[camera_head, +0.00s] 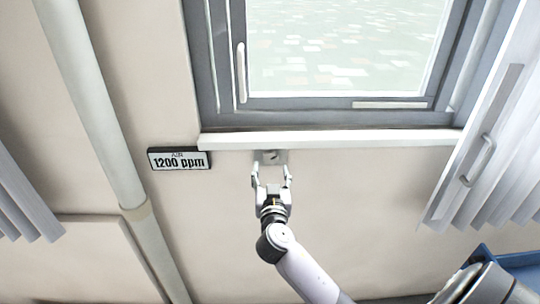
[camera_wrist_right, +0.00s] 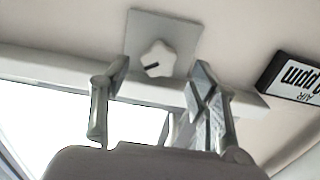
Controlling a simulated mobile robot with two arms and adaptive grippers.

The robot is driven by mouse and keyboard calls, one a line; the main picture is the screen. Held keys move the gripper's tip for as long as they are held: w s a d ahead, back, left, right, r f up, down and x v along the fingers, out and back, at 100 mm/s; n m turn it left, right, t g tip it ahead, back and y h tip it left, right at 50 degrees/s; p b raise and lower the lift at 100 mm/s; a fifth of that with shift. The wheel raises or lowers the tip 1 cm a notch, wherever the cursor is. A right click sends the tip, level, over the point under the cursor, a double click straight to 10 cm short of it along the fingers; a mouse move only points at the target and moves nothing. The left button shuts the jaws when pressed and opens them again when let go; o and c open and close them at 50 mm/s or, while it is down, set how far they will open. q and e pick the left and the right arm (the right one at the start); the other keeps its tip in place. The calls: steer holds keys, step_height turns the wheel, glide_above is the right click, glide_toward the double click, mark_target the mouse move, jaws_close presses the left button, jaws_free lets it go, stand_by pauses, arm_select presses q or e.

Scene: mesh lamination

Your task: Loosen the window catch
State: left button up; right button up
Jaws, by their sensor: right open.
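The window (camera_head: 345,50) has a grey frame, and an upright pale handle (camera_head: 241,72) is on its left side. Below the white sill, a grey square plate (camera_head: 281,157) is fixed to the wall. In the wrist view the plate (camera_wrist_right: 185,35) carries a pale star-shaped knob (camera_wrist_right: 158,57) with a dark slot mark. I cannot tell which of the handle and knob is the catch. My right gripper (camera_head: 272,170) is open just below the plate. In the wrist view its fingers (camera_wrist_right: 159,72) are spread on either side of the knob, apart from it. My left gripper is out of view.
A sign reading 1200 ppm (camera_head: 180,159) is on the wall left of the plate. The sill (camera_head: 330,140) juts out just above it. A vertical pipe (camera_head: 92,100) runs at left. Blinds (camera_head: 500,140) hang at right. A blue object (camera_head: 520,262) is at lower right.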

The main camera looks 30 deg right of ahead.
mark_target(270, 161)
steer(key=p+x, duration=0.1)
steer(key=x, duration=0.4)
steer(key=shift+w, duration=0.25)
steer(key=shift+c, duration=0.5)
steer(key=c, duration=1.1)
